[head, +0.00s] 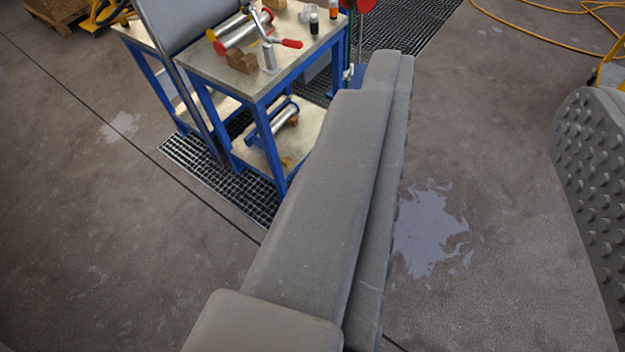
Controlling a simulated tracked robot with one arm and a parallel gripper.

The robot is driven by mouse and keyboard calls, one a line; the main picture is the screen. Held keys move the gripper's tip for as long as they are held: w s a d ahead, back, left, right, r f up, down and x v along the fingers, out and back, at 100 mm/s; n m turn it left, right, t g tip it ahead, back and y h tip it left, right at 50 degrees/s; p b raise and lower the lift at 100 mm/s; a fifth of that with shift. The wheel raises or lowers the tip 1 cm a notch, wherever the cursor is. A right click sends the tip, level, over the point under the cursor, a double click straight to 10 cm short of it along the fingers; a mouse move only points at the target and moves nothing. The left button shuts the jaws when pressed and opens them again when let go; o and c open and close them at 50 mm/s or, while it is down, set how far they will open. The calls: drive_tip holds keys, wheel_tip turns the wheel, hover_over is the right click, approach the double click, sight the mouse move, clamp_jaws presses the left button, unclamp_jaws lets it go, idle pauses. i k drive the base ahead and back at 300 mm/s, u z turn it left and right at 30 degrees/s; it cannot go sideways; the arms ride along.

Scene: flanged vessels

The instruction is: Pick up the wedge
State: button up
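A brown wooden block (241,61), which looks like a wedge, sits on the top of the blue-legged workbench (200,48), under a silver flanged vessel (240,32). Smaller brown pieces show on the lower shelf beside another vessel with blue flanges (272,121); one piece (286,162) is at the shelf's front. I cannot tell which piece the task means. My grey arm runs up the middle of the view and ends to the right of the bench. My gripper's fingers are not visible.
A red-handled lever tool (270,50) and small dark bottles (314,20) stand on the bench top. Floor grating (190,165) runs under the bench. A yellow hose (540,14) lies at upper right. The left floor is clear.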

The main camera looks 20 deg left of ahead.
sight(286, 162)
drive_tip(key=z, duration=0.65)
drive_tip(key=i, duration=1.35)
drive_tip(key=u, duration=0.9)
drive_tip(key=i, duration=0.6)
drive_tip(key=u, duration=0.45)
